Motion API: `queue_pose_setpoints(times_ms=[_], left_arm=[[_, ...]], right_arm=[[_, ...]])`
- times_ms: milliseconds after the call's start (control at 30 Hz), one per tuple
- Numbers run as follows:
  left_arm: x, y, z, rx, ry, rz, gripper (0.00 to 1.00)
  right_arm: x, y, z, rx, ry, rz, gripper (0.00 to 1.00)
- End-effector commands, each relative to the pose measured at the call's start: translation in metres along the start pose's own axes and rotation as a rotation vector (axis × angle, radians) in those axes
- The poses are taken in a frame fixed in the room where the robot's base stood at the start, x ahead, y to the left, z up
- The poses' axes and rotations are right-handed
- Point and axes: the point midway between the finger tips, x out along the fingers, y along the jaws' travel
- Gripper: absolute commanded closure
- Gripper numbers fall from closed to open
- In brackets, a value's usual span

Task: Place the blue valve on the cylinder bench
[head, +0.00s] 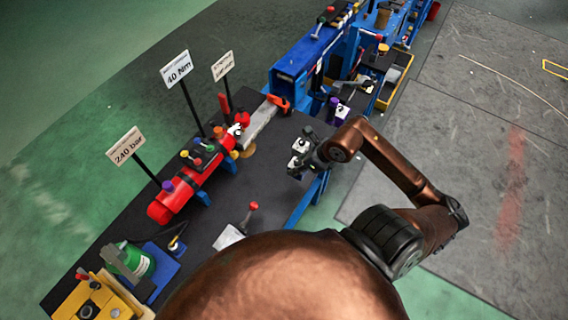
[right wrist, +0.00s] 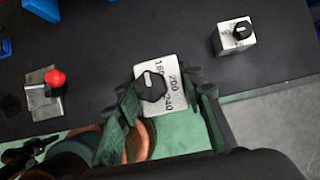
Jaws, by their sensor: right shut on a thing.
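My right gripper (head: 301,164) is over the right edge of the black-topped cylinder bench (head: 262,172). In the right wrist view its fingers (right wrist: 166,95) are shut on a valve block (right wrist: 170,100). The block has a pale face, a black knob and the numbers 160, 200 and 240; it also shows in the head view (head: 300,145). No blue shows on it, and its sides are hidden. I cannot tell whether it touches the bench. My left gripper is not in view.
A red cylinder (head: 172,201) with signs stands along the bench's left side. A pale block with a black knob (right wrist: 232,42) stands near the right edge. A red-knobbed lever (right wrist: 53,78) stands on a metal plate. Dark bench top lies free between them.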

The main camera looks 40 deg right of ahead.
Motion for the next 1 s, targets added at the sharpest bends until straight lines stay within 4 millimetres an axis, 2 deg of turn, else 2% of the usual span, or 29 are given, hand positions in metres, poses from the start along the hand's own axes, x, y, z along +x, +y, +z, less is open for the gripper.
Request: queue_pose_setpoints(times_ms=[33, 167, 400, 767, 1000], left_arm=[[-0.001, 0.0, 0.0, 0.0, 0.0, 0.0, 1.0], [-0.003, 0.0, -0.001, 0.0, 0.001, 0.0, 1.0], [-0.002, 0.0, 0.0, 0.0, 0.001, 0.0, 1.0], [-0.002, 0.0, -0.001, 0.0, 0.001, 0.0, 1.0], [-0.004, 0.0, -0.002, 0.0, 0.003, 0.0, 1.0]], right_arm=[[0.007, -0.005, 0.01, 0.001, -0.007, 0.0, 1.0], [0.03, -0.015, 0.025, 0.0, -0.007, 0.002, 1.0], [0.077, -0.027, 0.028, 0.001, -0.004, 0.002, 1.0], [0.107, -0.035, 0.032, 0.001, -0.004, 0.003, 1.0], [0.128, -0.035, 0.017, -0.001, -0.004, 0.001, 1.0]])
